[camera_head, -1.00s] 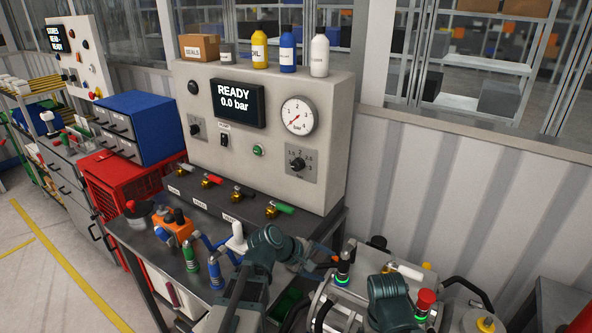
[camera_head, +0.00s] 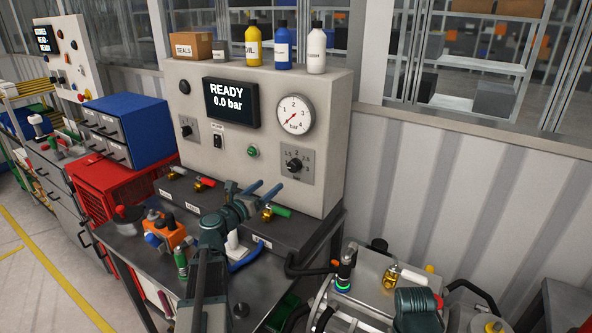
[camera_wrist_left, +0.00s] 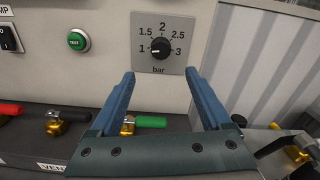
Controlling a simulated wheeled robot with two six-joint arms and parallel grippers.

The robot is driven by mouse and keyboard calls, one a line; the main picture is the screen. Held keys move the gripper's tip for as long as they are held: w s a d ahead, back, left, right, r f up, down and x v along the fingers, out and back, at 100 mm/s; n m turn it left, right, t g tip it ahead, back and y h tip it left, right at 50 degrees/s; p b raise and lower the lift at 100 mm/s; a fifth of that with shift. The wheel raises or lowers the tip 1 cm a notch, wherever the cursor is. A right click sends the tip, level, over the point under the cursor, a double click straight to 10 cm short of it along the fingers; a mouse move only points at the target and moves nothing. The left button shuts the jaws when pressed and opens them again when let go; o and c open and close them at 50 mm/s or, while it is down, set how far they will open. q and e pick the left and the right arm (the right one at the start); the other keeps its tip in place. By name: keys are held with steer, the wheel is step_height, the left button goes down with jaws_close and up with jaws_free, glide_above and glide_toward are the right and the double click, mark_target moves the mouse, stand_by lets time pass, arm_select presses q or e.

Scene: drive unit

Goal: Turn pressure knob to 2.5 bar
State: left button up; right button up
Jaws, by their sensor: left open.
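The pressure knob (camera_head: 295,165) is a small black knob on a grey plate at the panel's lower right. In the left wrist view, the knob (camera_wrist_left: 160,47) has marks 1, 1.5, 2, 2.5 and 3 around it; its pale pointer seems to face left, towards 1. My left gripper (camera_head: 269,187) is open and empty, below and left of the knob in the head view. In the wrist view its blue fingers (camera_wrist_left: 159,73) point at the plate, with the knob centred between and beyond the tips, untouched. The display (camera_head: 231,102) reads READY, 0.0 bar. My right gripper is out of view.
The round gauge (camera_head: 295,115) sits above the knob, its needle low. A green button (camera_wrist_left: 78,40) is left of the knob plate. Valves with coloured handles, including a green one (camera_wrist_left: 150,122), line the ledge below. Bottles and a SEALS box (camera_head: 190,46) stand on top.

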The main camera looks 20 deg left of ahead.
mark_target(291, 168)
arm_select(q)
steer(key=w, duration=0.4)
steer(key=w+d, duration=0.1)
steer(key=w, duration=0.4)
steer(key=w+d, duration=0.1)
steer(key=w, duration=0.3)
steer(key=shift+w, duration=0.3)
jaws_close()
